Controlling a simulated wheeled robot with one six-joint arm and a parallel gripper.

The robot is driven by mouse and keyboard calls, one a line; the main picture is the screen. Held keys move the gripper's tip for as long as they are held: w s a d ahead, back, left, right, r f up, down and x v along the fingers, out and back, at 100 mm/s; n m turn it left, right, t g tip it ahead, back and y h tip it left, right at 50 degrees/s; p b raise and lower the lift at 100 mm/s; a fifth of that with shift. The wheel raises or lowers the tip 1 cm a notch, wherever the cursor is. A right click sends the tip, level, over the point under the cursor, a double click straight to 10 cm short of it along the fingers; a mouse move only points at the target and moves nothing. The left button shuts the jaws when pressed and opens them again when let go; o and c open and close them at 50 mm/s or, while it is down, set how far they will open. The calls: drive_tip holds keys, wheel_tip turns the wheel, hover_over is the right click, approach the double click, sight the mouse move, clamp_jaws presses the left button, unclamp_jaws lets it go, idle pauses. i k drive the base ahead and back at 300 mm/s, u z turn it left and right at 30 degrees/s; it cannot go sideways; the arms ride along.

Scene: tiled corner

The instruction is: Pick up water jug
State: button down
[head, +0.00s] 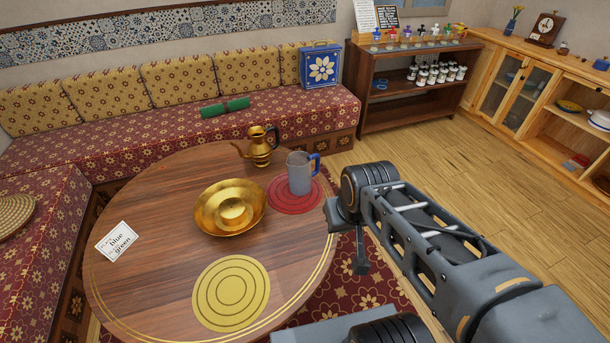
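A grey jug with a blue handle (299,175) stands upright on a round red mat (292,204), near the right side of the round wooden table (160,206). It looks like the water jug, and its handle points right. A brass ewer with a spout (260,150) stands just behind and left of it. The end of my arm, with my gripper (360,262), hangs at the table's right edge, right of and nearer than the jug. It is apart from the jug, and its fingers are not clear.
A brass basin (212,222) sits left of the jug. A yellow mat (231,293) lies at the table's front and a word card (117,241) at its left. Cushioned benches (150,128) border the back and left. A shelf (408,95) stands behind; wooden floor (470,165) is clear at right.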

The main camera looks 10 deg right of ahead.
sight(299, 164)
drive_tip(key=u, duration=0.3)
drive_tip(key=k, duration=0.35)
drive_tip(key=z, duration=1.2)
drive_tip(key=i, duration=0.85)
drive_tip(key=u, duration=0.8)
drive_tip(key=i, duration=0.65)
drive_tip(key=u, duration=0.75)
